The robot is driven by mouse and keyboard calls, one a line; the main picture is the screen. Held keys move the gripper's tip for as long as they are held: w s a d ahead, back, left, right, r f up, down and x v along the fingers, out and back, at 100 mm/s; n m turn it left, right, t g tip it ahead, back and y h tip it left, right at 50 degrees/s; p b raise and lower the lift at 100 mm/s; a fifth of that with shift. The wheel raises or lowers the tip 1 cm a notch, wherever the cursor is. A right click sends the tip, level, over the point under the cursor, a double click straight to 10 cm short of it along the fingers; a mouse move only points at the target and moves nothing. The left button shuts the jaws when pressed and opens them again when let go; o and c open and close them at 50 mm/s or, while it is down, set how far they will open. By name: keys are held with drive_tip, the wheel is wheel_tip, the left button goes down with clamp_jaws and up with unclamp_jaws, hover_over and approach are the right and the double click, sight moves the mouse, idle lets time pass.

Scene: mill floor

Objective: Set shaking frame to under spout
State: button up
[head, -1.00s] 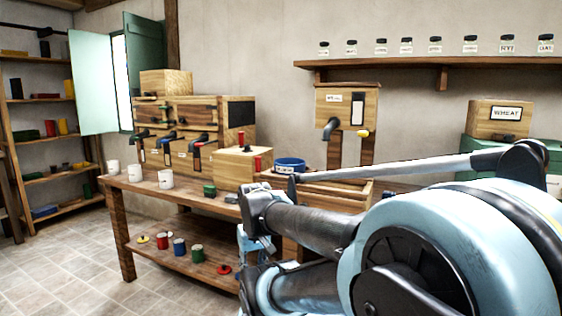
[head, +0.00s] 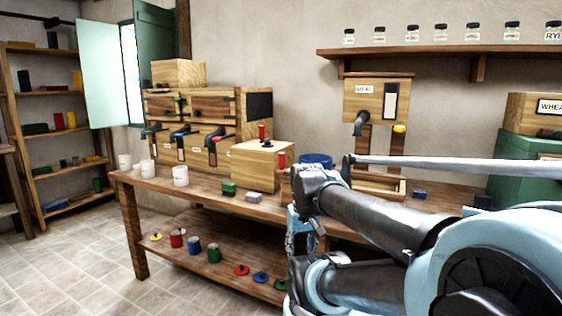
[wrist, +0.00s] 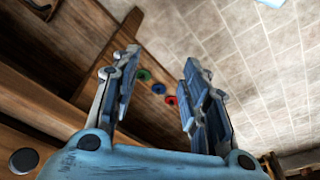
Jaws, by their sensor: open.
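A wooden bin (head: 376,101) with a dark spout (head: 361,122) stands on posts at the back of the bench. A low wooden frame (head: 379,192) sits beneath it and looks like the shaking frame; my arm hides part of it, so I cannot tell how it lines up with the spout. A blue round sieve or bowl (head: 316,160) is just left of it, partly hidden. My gripper (wrist: 160,62) is open and empty in the wrist view, pointing down past the bench edge. In the head view my arm covers the bench's right front.
A green chest (head: 515,170) stands right. Floor at left is clear.

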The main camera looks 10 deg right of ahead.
drive_tip(key=w+r+m+g, duration=0.1)
drive_tip(key=w+r, duration=0.7)
drive_tip(key=r, duration=0.3)
drive_tip(key=w+r, duration=0.8)
drive_tip(key=r, duration=0.2)
drive_tip(key=m+g, duration=0.1)
approach(282, 153)
drive_tip(key=f, duration=0.8)
drive_tip(key=w+f, duration=0.1)
drive_tip(key=f, duration=0.3)
drive_tip(key=shift+f, duration=0.25)
